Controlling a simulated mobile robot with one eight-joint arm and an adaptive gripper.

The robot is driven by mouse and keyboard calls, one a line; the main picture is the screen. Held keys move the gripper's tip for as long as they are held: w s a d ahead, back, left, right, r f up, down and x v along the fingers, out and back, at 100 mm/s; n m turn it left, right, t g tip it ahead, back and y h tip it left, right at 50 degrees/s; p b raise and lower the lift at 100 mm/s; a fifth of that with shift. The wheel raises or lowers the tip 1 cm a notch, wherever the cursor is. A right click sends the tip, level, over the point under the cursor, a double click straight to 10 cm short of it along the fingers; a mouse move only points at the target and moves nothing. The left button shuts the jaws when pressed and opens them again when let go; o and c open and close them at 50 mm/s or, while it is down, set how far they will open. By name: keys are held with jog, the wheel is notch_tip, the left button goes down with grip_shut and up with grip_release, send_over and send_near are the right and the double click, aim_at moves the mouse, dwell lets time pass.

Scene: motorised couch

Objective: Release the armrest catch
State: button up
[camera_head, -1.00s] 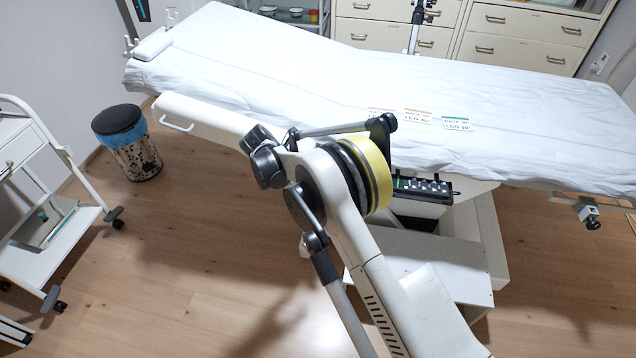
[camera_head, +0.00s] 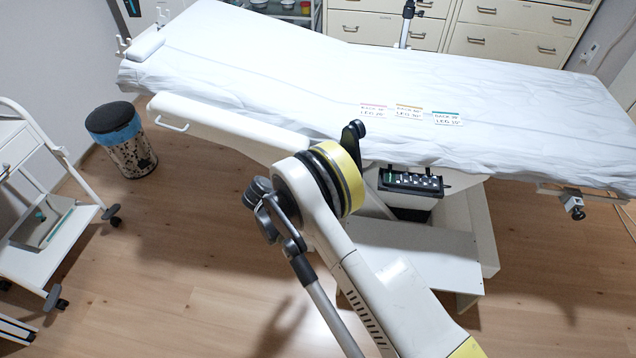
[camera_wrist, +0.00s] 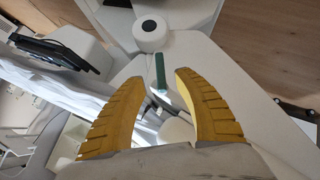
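The couch's white armrest (camera_head: 225,125) runs along its near side, with a metal loop handle (camera_head: 171,126) at its left end. In the wrist view, my gripper (camera_wrist: 162,78) is open, its two ribbed yellow fingers apart. A slim green lever-like piece (camera_wrist: 160,70) stands just beyond and between the fingertips, with a small metal part (camera_wrist: 161,94) below it. I cannot tell for sure whether the green piece is the armrest catch. No contact with the fingers is visible. My gripper is hidden behind my arm in the head view.
The sheeted couch (camera_head: 300,75) carries several labelled cards (camera_head: 409,112). A black control panel (camera_head: 412,181) hangs on its near side. A bin-like stool (camera_head: 121,140) and white trolley (camera_head: 35,200) stand left. A white round part with a black centre (camera_wrist: 150,29) lies beyond my fingers.

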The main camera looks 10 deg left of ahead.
jog(key=shift+m, duration=0.5)
jog(key=b+x, duration=0.4)
jog(key=x, duration=0.6)
jog(key=shift+w+d+f, duration=0.15)
jog(key=shift+w+f, duration=0.1)
jog(key=shift+f, duration=0.05)
grip_shut()
